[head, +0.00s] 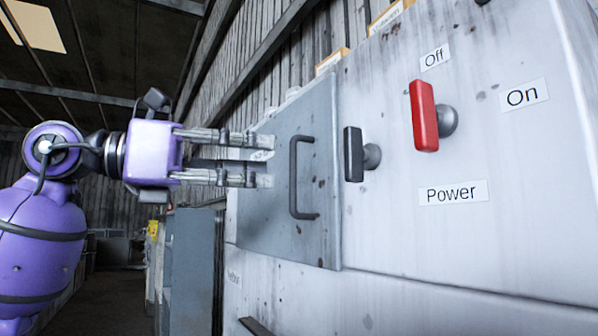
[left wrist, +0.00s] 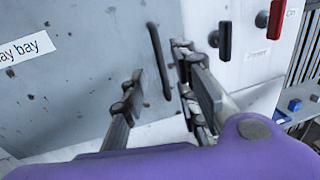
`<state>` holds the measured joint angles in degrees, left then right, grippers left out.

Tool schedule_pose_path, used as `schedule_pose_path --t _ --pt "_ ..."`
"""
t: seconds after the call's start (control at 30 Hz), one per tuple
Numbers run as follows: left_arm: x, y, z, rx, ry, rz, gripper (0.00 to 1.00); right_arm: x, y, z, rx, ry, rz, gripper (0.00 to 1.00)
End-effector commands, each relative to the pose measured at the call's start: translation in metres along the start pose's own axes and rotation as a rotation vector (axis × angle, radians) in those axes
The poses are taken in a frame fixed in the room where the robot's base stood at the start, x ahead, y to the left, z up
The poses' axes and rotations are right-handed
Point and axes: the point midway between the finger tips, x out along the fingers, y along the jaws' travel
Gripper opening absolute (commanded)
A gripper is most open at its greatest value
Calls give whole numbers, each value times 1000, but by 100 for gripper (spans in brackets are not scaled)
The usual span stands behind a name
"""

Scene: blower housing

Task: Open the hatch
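The hatch (head: 268,222) is a grey, speckled square panel on the pale housing. It lies flat against the housing as far as I can see. Its dark bar handle (head: 294,178) stands upright near its right edge. In the left wrist view the hatch (left wrist: 85,75) fills the left, and the handle (left wrist: 158,58) shows between the fingers. My left gripper (head: 268,161) is open and empty, its fingers pointing right towards the handle, just short of it. In the left wrist view the gripper (left wrist: 158,70) has its fingers spread. My right gripper is not in view.
Right of the hatch are a black knob (head: 354,154) and a red power switch (head: 425,116) standing out from the housing (head: 400,240). A grey cabinet (head: 190,265) stands behind at lower left. A floor aisle (head: 115,300) runs beyond it.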

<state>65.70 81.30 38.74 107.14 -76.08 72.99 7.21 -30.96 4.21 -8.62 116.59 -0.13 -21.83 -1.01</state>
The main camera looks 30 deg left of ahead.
Motion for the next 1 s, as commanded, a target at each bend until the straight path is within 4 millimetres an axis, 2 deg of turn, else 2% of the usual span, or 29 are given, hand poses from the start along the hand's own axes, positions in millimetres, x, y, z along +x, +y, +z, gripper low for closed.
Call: schedule_pose_path --t 0.2,0.4,0.73,0.93,1.0 --pt "36 -2 4 1 -3 -5 28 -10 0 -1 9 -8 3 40" --pt "58 -2 2 0 -2 -4 28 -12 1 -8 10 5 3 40" --pt "64 -1 0 -2 -1 -4 28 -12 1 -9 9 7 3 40" --pt "64 -1 0 -2 -1 -4 3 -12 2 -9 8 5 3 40" --pt "64 -1 0 -2 -1 -4 0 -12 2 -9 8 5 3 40"
